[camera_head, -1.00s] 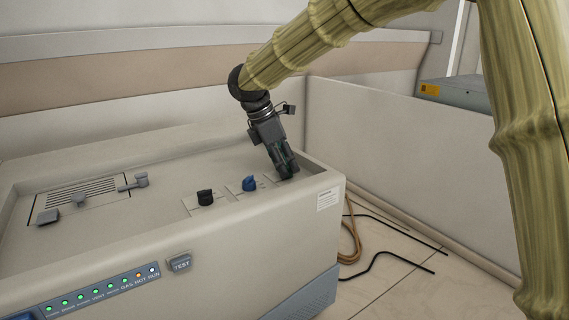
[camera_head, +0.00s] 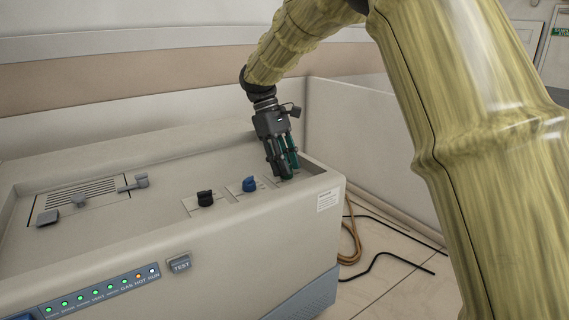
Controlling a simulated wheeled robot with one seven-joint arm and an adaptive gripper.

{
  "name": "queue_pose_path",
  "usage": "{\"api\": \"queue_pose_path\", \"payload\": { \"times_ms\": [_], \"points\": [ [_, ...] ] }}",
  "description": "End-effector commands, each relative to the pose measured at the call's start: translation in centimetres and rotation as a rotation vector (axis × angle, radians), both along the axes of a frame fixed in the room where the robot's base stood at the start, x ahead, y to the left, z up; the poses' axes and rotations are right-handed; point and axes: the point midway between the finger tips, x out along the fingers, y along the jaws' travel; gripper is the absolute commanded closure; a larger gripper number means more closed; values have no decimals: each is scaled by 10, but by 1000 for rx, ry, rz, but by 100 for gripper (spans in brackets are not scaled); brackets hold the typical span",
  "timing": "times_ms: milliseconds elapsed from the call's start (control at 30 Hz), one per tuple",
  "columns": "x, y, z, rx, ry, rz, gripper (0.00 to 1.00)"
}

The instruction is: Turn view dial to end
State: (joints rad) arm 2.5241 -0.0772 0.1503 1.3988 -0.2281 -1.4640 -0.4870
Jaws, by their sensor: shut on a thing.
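My gripper (camera_head: 283,175) points down onto the right end of the machine's top panel. Its fingers are closed around a small dial at the right end of the row of dials. That dial is almost wholly hidden by the fingers, so its pointing direction cannot be seen. A blue dial (camera_head: 249,184) stands just left of the fingers, apart from them. A black dial (camera_head: 205,198) stands further left. No label naming the view dial is readable.
The grey machine (camera_head: 120,250) has a raised rim close right of my gripper. A TEST button (camera_head: 180,263) and a row of lit indicators (camera_head: 100,293) are on its front. A vent with grey latches (camera_head: 78,196) is at left. Cables (camera_head: 390,262) lie on the floor.

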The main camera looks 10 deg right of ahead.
Motion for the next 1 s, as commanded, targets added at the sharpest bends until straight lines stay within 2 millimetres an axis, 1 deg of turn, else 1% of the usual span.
{"api": "queue_pose_path", "payload": {
  "times_ms": [200, 400, 700, 1000],
  "points": [
    [0, -1, -1, 0, 2, -164, 95],
    [0, -2, -2, -1, 3, -270, 95],
    [0, -2, -2, 0, 3, -343, 95],
    [0, -2, -2, 0, 4, -350, 95]
  ]
}}
